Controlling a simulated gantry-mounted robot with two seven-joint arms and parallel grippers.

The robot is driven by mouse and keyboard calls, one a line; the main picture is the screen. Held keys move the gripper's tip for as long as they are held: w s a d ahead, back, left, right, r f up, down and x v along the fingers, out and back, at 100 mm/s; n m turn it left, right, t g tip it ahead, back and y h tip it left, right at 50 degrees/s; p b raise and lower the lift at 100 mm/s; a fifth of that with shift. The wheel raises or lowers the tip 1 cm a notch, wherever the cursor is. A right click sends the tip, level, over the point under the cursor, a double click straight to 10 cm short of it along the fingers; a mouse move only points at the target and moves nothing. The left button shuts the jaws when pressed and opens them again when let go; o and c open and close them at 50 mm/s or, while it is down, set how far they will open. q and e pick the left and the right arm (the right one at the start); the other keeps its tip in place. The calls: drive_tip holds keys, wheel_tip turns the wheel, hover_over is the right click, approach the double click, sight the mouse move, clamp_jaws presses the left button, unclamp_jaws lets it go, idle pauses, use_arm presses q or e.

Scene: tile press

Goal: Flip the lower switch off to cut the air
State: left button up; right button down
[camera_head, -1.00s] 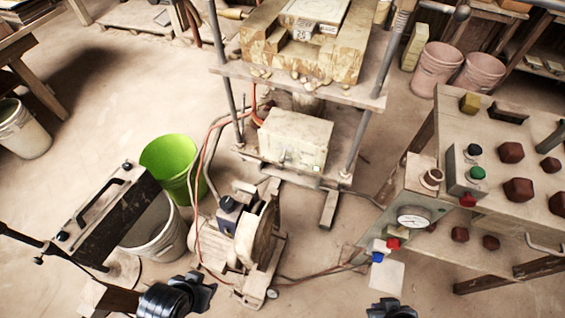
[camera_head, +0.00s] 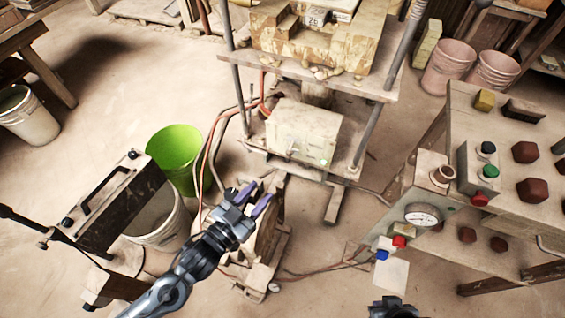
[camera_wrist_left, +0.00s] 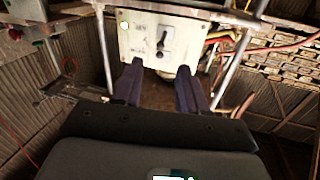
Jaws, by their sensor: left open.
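A pale control box (camera_head: 303,128) sits on the lower shelf of the press, with a small switch (camera_head: 293,150) and a green light on its front. In the left wrist view, the box's face (camera_wrist_left: 145,38) is straight ahead, with a dark lever switch (camera_wrist_left: 162,43) and a round light at its left. My left gripper (camera_head: 256,198) is open and empty, with purple fingers pointing toward the box, apart from it. In the left wrist view its fingers (camera_wrist_left: 159,70) stand below the lever, one each side. My right gripper (camera_head: 390,308) is only partly visible at the bottom edge.
A motor pump (camera_head: 265,245) is under my left gripper, with red and grey hoses beside it. Metal posts (camera_head: 368,135) flank the box. A green bucket (camera_head: 174,150) stands left. A button panel table (camera_head: 462,130) with a gauge (camera_head: 422,215) is at right.

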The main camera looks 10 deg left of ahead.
use_arm(q)
drive_tip(key=b, duration=0.3)
approach(293, 151)
drive_tip(key=x, duration=0.5)
drive_tip(key=shift+s+d+r, duration=0.15)
drive_tip(key=shift+s+r, duration=0.1)
drive_tip(key=shift+r, duration=0.15)
clamp_jaws()
